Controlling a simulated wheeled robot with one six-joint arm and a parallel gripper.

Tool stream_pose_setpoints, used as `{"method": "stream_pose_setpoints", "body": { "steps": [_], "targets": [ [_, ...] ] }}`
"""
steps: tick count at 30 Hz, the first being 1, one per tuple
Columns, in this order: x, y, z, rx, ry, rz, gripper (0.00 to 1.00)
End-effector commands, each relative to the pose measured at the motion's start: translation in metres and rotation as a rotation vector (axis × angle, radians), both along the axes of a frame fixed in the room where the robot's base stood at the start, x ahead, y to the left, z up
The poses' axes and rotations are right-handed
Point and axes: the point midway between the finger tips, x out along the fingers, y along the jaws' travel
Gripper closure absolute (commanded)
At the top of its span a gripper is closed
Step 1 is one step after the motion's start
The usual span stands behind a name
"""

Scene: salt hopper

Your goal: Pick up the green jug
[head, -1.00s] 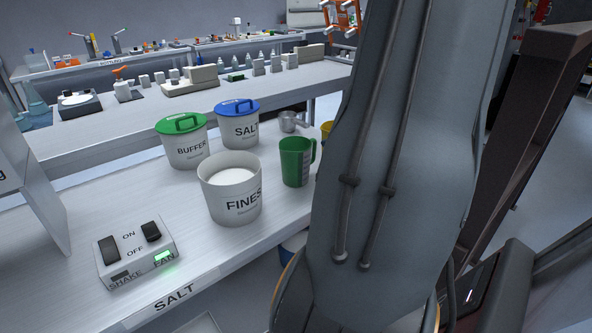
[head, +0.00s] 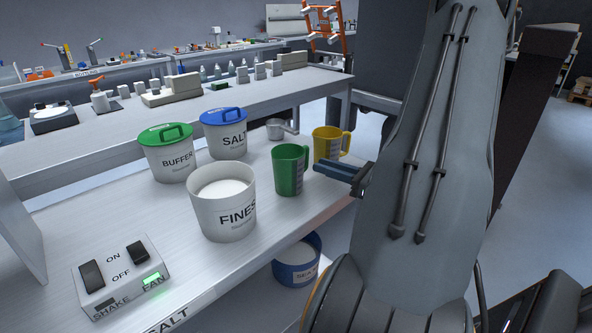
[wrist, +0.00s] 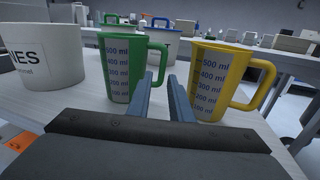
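The green jug (head: 290,170) stands upright on the white bench, right of the FINES tub, in the head view. In the wrist view the green jug (wrist: 124,68) is just left of my fingers, with its handle towards the right and a millilitre scale on its side. My gripper (head: 338,172) is to the right of the jug, low over the bench edge; the arm partly hides it. In the wrist view my gripper (wrist: 163,82) shows two blue fingers with a gap between them and nothing held. The fingers point between the green and yellow jugs.
The yellow jug (head: 328,144) stands close by at the right. The FINES tub (head: 223,205) is left, with the BUFFER tub (head: 166,155) and SALT tub (head: 224,135) behind. A metal scoop (head: 278,130) lies behind. A blue bucket (head: 297,268) is below the bench edge.

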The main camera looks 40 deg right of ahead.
Motion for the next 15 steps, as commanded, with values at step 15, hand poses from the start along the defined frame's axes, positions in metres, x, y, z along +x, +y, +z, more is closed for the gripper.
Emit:
{"method": "stream_pose_setpoints", "body": {
  "steps": [15],
  "targets": [
    [0.059,0.016,-0.001,-0.002,0.003,-0.001,0.81]
  ]
}}
